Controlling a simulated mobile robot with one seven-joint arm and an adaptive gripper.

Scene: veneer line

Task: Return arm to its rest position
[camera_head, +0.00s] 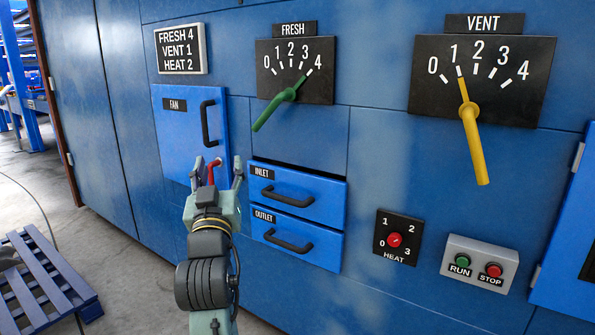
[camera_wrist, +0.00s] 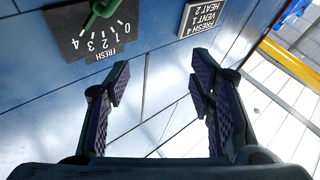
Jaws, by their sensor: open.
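My gripper (camera_head: 215,174) is raised in front of the blue wall of panels, overlapping the lower right of the FAN door (camera_head: 180,135) in the head view. In the wrist view my gripper (camera_wrist: 160,90) is open, with its two dark padded fingers spread and nothing between them. A small red part (camera_head: 214,165) shows between the fingers in the head view; I cannot tell what it belongs to. The FRESH dial (camera_head: 325,90) has a green lever (camera_head: 274,107) whose short end points towards 4. It also shows, upside down, in the wrist view (camera_wrist: 72,32).
A sign (camera_head: 181,49) reads FRESH 4, VENT 1, HEAT 2. The yellow VENT lever (camera_head: 472,135) points at 1. INLET (camera_head: 325,198) and OUTLET (camera_head: 322,245) drawers, a red HEAT knob (camera_head: 395,240) and a RUN/STOP box (camera_head: 480,252) are right of my arm. A blue pallet (camera_head: 65,275) lies left.

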